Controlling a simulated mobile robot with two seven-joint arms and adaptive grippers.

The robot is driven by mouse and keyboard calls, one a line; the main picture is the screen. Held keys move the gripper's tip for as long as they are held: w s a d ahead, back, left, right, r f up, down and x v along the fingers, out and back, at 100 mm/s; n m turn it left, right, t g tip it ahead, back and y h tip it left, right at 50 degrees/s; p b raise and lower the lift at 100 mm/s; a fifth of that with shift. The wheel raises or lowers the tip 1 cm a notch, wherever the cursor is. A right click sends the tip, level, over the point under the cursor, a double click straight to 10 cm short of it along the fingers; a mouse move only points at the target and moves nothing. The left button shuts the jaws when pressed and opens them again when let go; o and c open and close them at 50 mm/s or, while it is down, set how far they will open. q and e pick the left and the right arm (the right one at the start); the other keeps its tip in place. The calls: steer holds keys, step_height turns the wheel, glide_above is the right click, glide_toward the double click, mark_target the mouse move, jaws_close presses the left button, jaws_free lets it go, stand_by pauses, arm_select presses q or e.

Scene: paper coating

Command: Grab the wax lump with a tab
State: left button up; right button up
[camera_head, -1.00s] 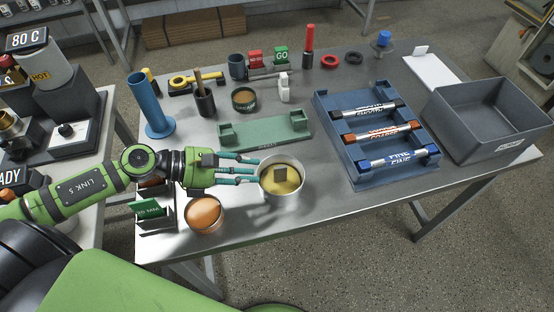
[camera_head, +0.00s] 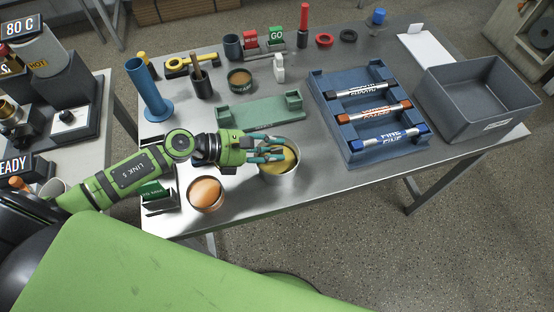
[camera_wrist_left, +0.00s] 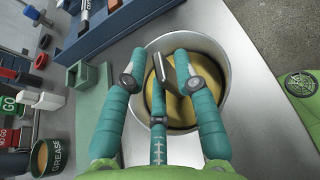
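The wax lump (camera_head: 291,158) is a yellow round mass inside a metal pot (camera_head: 281,178) near the table's front edge. It also shows in the left wrist view (camera_wrist_left: 151,98), partly behind my fingers. Its dark tab (camera_wrist_left: 182,66) stands up near the tip of the right-hand finger in that view; in the head view the fingers hide it. My left gripper (camera_head: 275,150) is over the pot with its teal fingers reaching across the rim. The fingers are spread, with no clear grip on the tab. My right gripper is in neither view.
A copper-coloured round container (camera_head: 205,193) stands left of the pot. A green cradle (camera_head: 243,113) lies behind it. A blue rack (camera_head: 347,148) with several labelled rods and a grey bin (camera_head: 462,125) stand to the right. Bare table lies between pot and rack.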

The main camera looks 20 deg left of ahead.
arm_select(q)
jaws_close()
steer(key=shift+r, duration=0.1)
